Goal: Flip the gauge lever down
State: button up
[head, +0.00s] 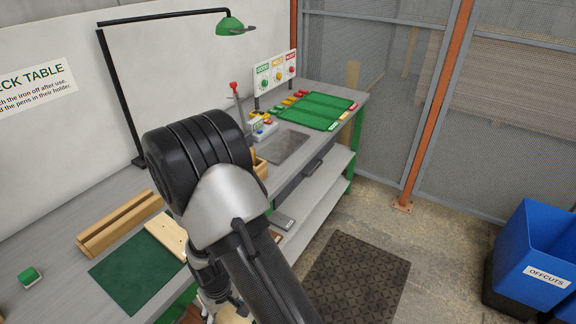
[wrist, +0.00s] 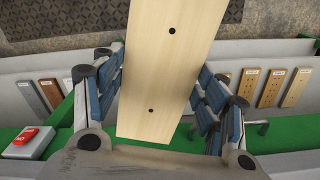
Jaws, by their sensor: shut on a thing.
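A lever with a red handle (head: 234,87) stands upright on the bench, behind the small white box with coloured buttons (head: 263,129); it appears to be the gauge lever. My gripper (wrist: 158,72) is shut on a pale wooden board (wrist: 166,95) with two dark holes, its blue-padded fingers on the board's two long sides. In the head view my gripper is low at the bench's front edge, mostly hidden behind my arm, well apart from the lever. The lever does not show in the wrist view.
The bench (head: 60,228) carries a wooden rail block (head: 120,222), a dark green mat (head: 125,275), a grey plate (head: 283,147) and a green tray (head: 318,110). A lamp (head: 232,27) hangs above. Labelled boards (wrist: 271,88) stand below. A blue bin (head: 535,245) is at right.

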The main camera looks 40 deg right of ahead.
aim_at(233, 85)
jog(key=i+l+z, duration=0.1)
jog(key=l, duration=0.3)
jog(key=i+l, duration=0.15)
jog(key=l, duration=0.2)
jog(key=i+l+z, duration=0.15)
jog(key=l, duration=0.2)
jog(key=i+l+z, duration=0.1)
jog(key=l, duration=0.25)
jog(key=i+l+z, duration=0.1)
jog(key=l, duration=0.25)
jog(key=i, duration=0.05)
